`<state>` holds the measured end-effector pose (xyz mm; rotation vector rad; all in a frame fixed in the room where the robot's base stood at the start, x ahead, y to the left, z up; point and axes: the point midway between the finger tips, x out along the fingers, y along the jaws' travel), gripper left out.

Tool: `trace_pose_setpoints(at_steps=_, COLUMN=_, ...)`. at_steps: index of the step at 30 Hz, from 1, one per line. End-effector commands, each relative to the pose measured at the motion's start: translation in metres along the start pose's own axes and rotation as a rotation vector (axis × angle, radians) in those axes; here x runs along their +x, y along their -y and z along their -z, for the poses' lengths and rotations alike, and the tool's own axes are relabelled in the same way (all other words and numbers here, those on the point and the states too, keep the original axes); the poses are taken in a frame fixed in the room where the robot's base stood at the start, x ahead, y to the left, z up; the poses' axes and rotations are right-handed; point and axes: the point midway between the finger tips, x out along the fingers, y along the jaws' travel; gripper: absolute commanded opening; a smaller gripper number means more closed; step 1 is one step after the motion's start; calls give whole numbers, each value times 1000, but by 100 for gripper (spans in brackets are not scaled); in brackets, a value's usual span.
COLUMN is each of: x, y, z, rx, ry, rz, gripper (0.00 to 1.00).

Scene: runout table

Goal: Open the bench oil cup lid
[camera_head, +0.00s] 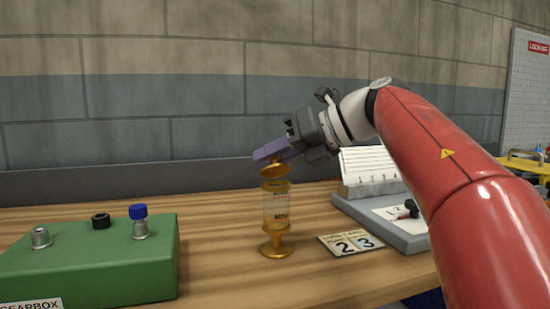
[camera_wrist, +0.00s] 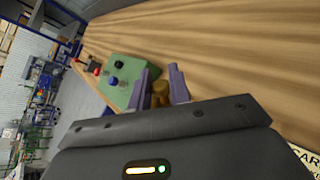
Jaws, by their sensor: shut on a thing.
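The bench oil cup (camera_head: 277,208) stands upright on the wooden bench, with a clear body, a brass foot and a brass upper rim. Its brass lid (camera_head: 273,170) shows just above the rim and looks tilted; I cannot tell if it still touches the cup. My gripper (camera_head: 268,153) reaches in from the right, with its purple fingers at the lid. In the wrist view, a brass part (camera_wrist: 160,92) sits between the two fingers, and my gripper (camera_wrist: 162,82) is shut on it. The fingers partly hide the lid in the head view.
A green gearbox (camera_head: 95,262) with several fittings, one blue-capped, stands at the left. A number card (camera_head: 352,243) lies right of the cup. A grey tray (camera_head: 405,240) with a flip card stand (camera_head: 368,168) is behind my arm. Bare bench lies between gearbox and cup.

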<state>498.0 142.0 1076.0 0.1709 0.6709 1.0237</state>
Motion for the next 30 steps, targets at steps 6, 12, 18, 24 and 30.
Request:
trace_pose_setpoints(at_steps=6, x=5, y=6, z=-7, rx=123, ry=-125, rz=0, gripper=0)
trace_pose_setpoints(at_steps=12, x=8, y=8, z=-9, rx=199, ry=-199, rz=-1, gripper=0)
trace_pose_setpoints(at_steps=18, x=9, y=10, z=-11, rx=245, ry=-243, rz=0, gripper=0)
trace_pose_setpoints(at_steps=24, x=10, y=10, z=-11, rx=263, ry=-261, rz=0, gripper=0)
trace_pose_setpoints(at_steps=30, x=10, y=10, z=-11, rx=266, ry=-264, rz=-1, gripper=0)
